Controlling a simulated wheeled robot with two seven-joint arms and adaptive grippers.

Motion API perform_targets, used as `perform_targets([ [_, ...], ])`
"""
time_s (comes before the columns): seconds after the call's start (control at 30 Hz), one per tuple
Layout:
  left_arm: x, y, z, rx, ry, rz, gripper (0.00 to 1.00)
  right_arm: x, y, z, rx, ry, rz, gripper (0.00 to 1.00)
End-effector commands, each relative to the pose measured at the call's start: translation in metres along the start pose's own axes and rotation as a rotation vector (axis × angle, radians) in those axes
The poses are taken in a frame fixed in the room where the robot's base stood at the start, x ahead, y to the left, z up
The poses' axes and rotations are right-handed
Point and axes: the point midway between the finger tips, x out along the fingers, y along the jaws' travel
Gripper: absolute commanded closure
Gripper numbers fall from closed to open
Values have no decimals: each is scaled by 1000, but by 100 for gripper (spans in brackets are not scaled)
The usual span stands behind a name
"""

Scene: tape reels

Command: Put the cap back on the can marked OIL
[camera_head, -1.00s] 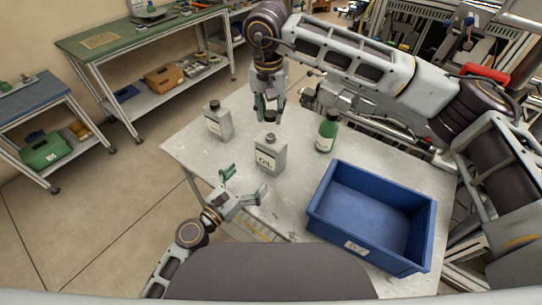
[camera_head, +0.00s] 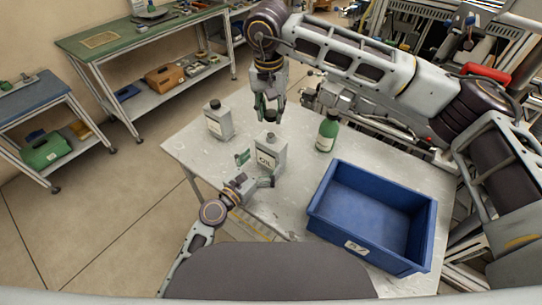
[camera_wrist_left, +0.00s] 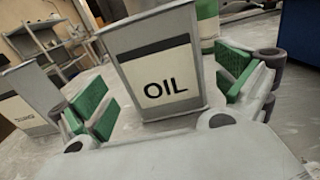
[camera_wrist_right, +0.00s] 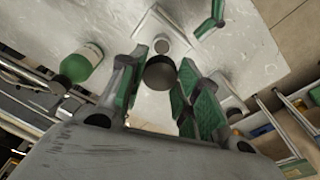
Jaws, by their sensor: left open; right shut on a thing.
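The can marked OIL (camera_head: 269,155) is a grey rectangular can standing upright on the table, its neck bare on top. It also fills the middle of the left wrist view (camera_wrist_left: 160,72). My left gripper (camera_head: 257,170) is open, with its green pads (camera_wrist_left: 165,95) on either side of the can's lower part; I see gaps, so it does not hold it. My right gripper (camera_head: 270,114) points down above and behind the can. It is shut on a dark round cap (camera_wrist_right: 159,72), which is apart from the can's neck (camera_wrist_right: 161,46).
Another grey can (camera_head: 217,122) with a dark cap stands to the left. A green bottle (camera_head: 327,133) stands to the right. A blue crate (camera_head: 330,171) takes up the table's right front. The grey table (camera_head: 185,150) is clear at its left edge.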

Motion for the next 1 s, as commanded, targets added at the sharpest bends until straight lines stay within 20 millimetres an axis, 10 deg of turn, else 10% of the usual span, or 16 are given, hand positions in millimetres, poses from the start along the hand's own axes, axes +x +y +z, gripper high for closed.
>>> perform_targets([
  [1.0,48,-1,0,-1,0,-1,8,0,0,0,0,0,0,75],
])
